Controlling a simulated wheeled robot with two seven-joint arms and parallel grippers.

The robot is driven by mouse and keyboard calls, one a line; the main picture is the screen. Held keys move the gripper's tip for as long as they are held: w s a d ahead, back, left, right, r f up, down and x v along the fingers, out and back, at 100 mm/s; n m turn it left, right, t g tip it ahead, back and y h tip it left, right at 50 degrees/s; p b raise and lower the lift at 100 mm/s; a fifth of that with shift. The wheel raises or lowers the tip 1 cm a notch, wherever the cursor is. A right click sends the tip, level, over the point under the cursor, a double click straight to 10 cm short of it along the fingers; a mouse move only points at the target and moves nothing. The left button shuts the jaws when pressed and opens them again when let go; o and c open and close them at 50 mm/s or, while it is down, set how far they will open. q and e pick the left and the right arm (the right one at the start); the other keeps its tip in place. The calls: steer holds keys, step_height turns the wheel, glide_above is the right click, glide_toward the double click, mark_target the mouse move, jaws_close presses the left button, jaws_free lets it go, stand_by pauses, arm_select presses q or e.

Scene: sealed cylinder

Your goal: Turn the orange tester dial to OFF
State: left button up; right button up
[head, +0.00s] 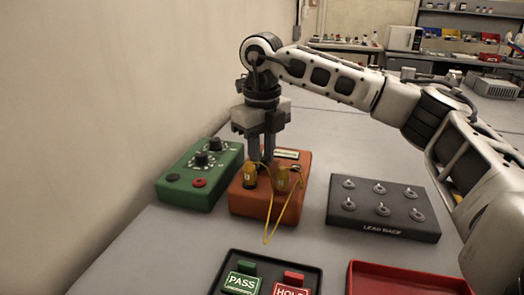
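The orange tester (256,205) stands on the grey table in the head view, with two yellow plugs on its top and a thin yellow lead hanging over its front. My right arm comes in from the right, and my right gripper (261,160) points straight down over the tester's rear left part. Its fingertips are close together and reach down behind the left yellow plug (250,176). The dial cannot be made out; the fingers and plug cover that part of the top. Whether the fingers hold it cannot be told. My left gripper is not in view.
A green box (190,190) with black knobs stands just left of the tester, near the wall. A dark lead rack (384,214) is to the right. In front are a black tray (232,256) with PASS and HOLD blocks and a red tray (400,280).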

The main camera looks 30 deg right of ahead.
steer(key=n+p, duration=0.1)
steer(key=n, duration=0.4)
steer(key=shift+r, duration=0.1)
arm_select(q)
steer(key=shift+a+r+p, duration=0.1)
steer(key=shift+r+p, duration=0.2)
steer(key=shift+p, duration=0.2)
arm_select(e)
steer(key=shift+n, duration=1.2)
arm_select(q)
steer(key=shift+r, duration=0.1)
arm_select(e)
steer(key=o, duration=1)
steer(key=shift+r, duration=0.1)
